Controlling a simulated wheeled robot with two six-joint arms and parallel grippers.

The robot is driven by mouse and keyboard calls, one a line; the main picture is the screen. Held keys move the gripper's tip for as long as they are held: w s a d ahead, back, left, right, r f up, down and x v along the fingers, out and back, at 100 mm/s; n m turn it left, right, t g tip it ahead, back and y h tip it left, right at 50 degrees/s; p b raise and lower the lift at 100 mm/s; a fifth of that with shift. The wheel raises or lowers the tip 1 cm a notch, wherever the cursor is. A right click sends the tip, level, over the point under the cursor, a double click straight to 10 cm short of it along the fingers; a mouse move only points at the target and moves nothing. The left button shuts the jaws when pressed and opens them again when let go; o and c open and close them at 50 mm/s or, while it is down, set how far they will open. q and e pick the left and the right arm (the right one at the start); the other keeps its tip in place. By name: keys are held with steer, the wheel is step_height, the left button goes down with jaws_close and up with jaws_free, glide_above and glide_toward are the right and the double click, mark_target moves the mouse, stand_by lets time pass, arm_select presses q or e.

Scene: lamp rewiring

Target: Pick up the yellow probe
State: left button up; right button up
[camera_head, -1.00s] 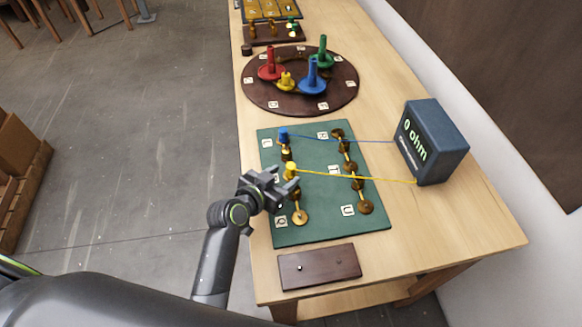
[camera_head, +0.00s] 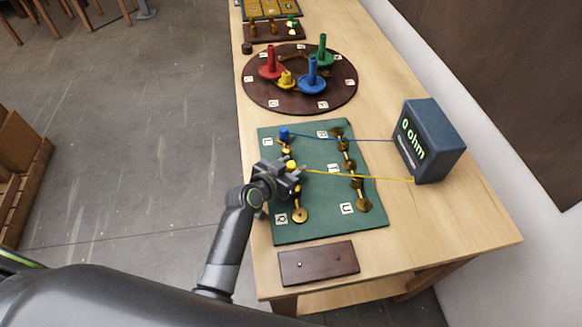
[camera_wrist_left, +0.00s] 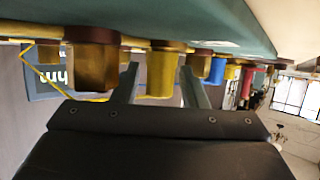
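The yellow probe (camera_head: 291,165) stands on a brass post on the green board (camera_head: 318,225), with a yellow wire running right to the meter box (camera_head: 428,140). My left gripper (camera_head: 294,173) is at the probe. In the left wrist view, the yellow probe (camera_wrist_left: 162,70) is between the two fingers of my left gripper (camera_wrist_left: 160,85), which are apart with gaps visible on both sides. In the head view the gripper partly hides the probe's lower part. My right gripper is not in view.
The blue probe (camera_head: 284,133) stands just behind the yellow one, its wire also running to the meter, which reads 0 ohm. Brass posts (camera_head: 299,214) line the board. A dark round board (camera_head: 325,104) with coloured pegs lies beyond; a brown block (camera_head: 319,263) lies in front.

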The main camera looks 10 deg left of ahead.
arm_select(q)
jaws_close()
